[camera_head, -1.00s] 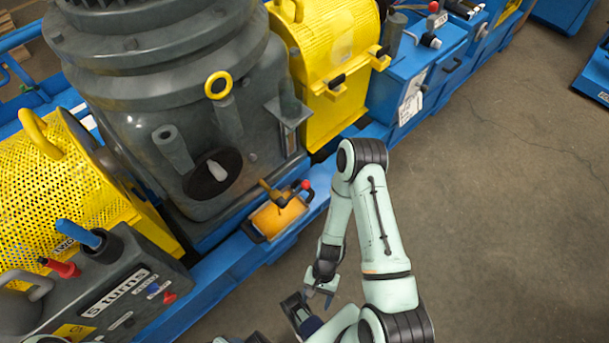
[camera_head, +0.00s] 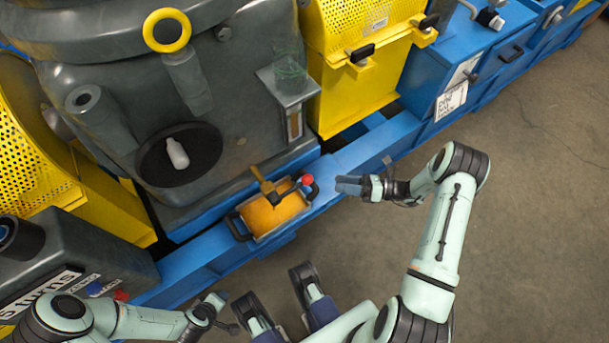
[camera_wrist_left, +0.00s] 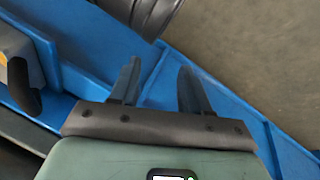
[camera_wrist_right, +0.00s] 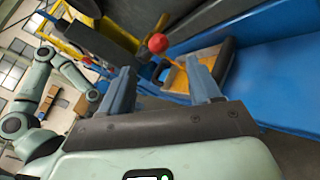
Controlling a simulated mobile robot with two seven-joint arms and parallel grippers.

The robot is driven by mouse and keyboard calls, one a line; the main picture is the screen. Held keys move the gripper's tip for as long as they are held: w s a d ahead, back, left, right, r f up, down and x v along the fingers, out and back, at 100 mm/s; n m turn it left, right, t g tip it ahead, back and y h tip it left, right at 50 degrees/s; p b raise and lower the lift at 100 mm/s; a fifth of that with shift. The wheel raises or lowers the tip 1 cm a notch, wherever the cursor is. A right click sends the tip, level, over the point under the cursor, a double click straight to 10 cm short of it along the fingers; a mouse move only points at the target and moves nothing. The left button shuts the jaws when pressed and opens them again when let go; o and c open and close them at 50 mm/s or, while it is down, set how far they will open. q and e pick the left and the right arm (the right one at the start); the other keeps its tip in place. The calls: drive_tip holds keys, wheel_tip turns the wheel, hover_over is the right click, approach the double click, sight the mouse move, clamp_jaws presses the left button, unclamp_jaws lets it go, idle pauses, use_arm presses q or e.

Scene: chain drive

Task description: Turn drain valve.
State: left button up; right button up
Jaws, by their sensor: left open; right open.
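The drain valve is a brass fitting (camera_head: 265,185) with a lever ending in a red knob (camera_head: 307,180), low on the front of the dark grey housing. An orange-filled tray (camera_head: 272,212) sits under it. My right gripper (camera_head: 340,185) is open and empty, just right of the red knob and apart from it. In the right wrist view the red knob (camera_wrist_right: 158,43) shows beyond and between the two fingers (camera_wrist_right: 165,92). My left gripper (camera_wrist_left: 157,82) is open and empty over the blue base; in the head view it shows at the bottom left (camera_head: 215,300).
The blue base rail (camera_head: 205,270) runs along the machine's front. A yellow perforated guard (camera_head: 365,40) stands right of the housing. A dark control box (camera_head: 75,255) is at the lower left. The floor (camera_head: 530,220) on the right is clear.

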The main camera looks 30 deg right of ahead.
sight(291, 189)
use_arm(q)
drive_tip(key=shift+s+a+f+b, duration=0.3)
drive_tip(key=shift+f+b, duration=0.1)
drive_tip(key=shift+f, duration=0.2)
drive_tip(key=shift+s+a+f+b, duration=0.15)
drive_tip(key=shift+s+f+b, duration=0.2)
drive_tip(key=shift+f, duration=0.25)
use_arm(e)
drive_tip(key=x, duration=1.3)
drive_tip(key=shift+s+a, duration=0.1)
clamp_jaws()
